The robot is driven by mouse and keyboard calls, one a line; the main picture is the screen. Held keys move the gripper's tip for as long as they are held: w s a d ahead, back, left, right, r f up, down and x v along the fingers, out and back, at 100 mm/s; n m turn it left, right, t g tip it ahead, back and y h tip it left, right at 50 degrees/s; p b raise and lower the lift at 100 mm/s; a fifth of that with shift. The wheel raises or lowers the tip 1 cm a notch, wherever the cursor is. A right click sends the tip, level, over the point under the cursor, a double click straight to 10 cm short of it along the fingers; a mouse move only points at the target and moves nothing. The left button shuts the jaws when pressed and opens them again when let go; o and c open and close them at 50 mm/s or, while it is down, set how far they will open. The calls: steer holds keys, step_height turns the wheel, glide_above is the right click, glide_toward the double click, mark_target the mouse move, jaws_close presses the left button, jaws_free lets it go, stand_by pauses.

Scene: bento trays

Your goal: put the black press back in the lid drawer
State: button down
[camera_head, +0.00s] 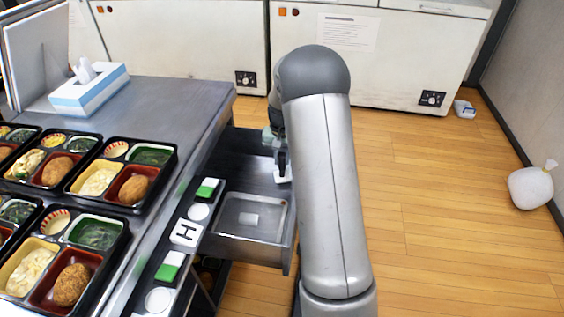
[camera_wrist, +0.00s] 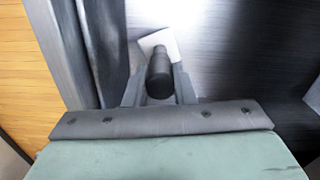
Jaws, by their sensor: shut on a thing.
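The black press has a black knob handle (camera_wrist: 160,72) and a pale square base (camera_wrist: 158,42). My gripper (camera_wrist: 158,92) is shut on the handle, with one finger on each side. In the head view my gripper (camera_head: 281,160) is partly hidden by my arm, and the press's white base (camera_head: 283,174) shows below it. The open drawer (camera_head: 240,170) juts out from the counter. The press is over its dark inside, near the outer side. I cannot tell whether the base touches the drawer floor (camera_wrist: 225,50).
A clear, tray-like piece (camera_head: 250,240) occupies the drawer's near part. Green-and-white blocks (camera_head: 207,188) and an H block (camera_head: 186,232) line the counter edge. Filled bento trays (camera_head: 120,208) stand left. In the wrist view the drawer wall (camera_wrist: 75,50) is close left of the press.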

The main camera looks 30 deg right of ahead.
steer(key=shift+f, duration=0.8)
steer(key=shift+f, duration=0.1)
steer(key=c, duration=1.2)
jaws_free()
